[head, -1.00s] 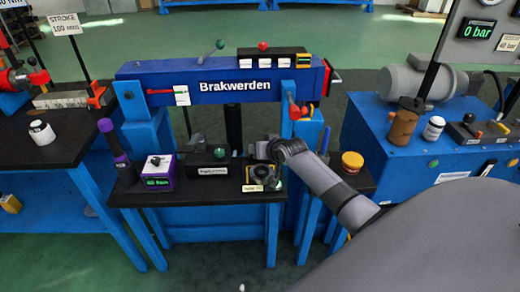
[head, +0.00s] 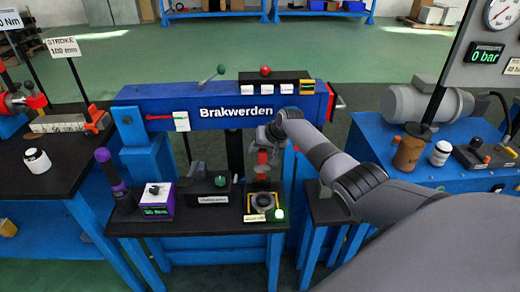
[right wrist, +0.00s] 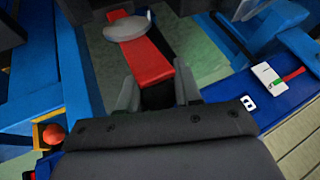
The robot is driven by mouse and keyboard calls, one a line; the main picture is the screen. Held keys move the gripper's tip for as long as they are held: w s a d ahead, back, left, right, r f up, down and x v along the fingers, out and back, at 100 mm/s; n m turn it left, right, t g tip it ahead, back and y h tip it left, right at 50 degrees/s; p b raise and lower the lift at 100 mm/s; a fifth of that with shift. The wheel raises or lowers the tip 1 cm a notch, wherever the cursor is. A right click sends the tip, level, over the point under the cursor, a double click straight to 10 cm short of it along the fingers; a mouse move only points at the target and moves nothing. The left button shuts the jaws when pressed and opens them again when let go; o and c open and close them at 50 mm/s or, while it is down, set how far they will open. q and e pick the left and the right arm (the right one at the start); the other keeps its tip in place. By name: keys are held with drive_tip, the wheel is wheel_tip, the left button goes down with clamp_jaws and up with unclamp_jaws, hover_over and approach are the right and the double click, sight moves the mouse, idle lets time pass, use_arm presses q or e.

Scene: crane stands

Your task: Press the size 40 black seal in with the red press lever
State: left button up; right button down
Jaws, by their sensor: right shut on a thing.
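My right gripper (head: 270,140) is shut in front of the blue press beam (head: 230,112), above a black fixture (head: 262,205) with a yellow edge. In the right wrist view its fingers (right wrist: 157,95) close around the dark end of the red press lever (right wrist: 150,62), whose red bar runs away from them under a grey disc. A red piece (head: 262,157) shows just below the gripper in the head view, above the fixture. A dark round ring (head: 262,200) sits in the fixture; its size is not readable. A green light glows beside it. My left gripper is not in view.
A purple box (head: 156,202) with a green display and a black box (head: 205,190) stand left of the fixture. A purple-topped black tool (head: 112,175) stands at the bench's left end. A small rack (head: 276,84) tops the beam. A pump bench (head: 400,180) stands at right.

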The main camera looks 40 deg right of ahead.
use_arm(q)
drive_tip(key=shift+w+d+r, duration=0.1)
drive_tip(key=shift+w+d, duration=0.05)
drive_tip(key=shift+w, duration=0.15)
use_arm(e)
drive_tip(key=shift+w+d+r, duration=0.1)
drive_tip(key=shift+w+d, duration=0.2)
drive_tip(key=shift+w, duration=0.1)
drive_tip(key=c, duration=0.8)
unclamp_jaws()
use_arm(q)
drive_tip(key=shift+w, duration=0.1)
use_arm(e)
drive_tip(key=shift+p+v, duration=0.6)
drive_tip(key=shift+v, duration=0.25)
drive_tip(key=v, duration=0.2)
drive_tip(key=shift+s+r+p, duration=0.25)
drive_tip(key=shift+r+p, duration=0.05)
drive_tip(key=shift+p, duration=0.1)
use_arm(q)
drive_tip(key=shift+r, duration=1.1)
use_arm(e)
drive_tip(key=shift+v, duration=1.3)
